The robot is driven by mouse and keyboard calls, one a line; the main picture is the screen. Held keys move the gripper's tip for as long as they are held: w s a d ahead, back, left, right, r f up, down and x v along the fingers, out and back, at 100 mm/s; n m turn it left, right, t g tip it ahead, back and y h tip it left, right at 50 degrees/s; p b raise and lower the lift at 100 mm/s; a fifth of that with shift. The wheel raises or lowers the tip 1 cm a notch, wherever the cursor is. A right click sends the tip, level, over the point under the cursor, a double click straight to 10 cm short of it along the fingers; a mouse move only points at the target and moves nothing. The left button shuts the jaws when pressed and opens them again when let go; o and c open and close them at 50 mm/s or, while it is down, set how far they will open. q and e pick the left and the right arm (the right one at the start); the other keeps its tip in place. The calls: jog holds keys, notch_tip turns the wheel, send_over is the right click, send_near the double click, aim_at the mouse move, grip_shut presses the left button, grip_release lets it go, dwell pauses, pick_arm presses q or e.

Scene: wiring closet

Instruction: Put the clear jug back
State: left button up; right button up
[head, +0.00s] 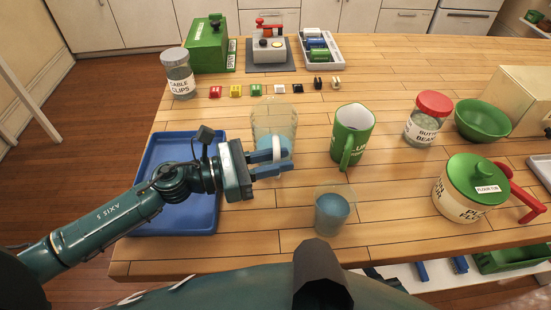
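The clear jug (271,112) stands upright near the middle of the table, with blue liquid in its lower part. Its pale handle faces the front. My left gripper (281,160) reaches in from the left, and its blue fingers are close together on the handle. The fingers hide the jug's bottom, so I cannot tell whether it touches the table. A clear cup (331,211) with blue liquid stands in front and to the right. My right gripper is not in view.
A blue tray (147,177) lies at left under my arm. A green mug (352,135) stands right of the jug. Several small colored blocks (256,90) line up behind. A red-lidded jar (428,118), green bowl (483,121) and green-lidded tub (466,190) stand at right.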

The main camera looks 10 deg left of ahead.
pick_arm(q)
jog(key=shift+o, duration=1.2)
jog(key=shift+r, duration=0.15)
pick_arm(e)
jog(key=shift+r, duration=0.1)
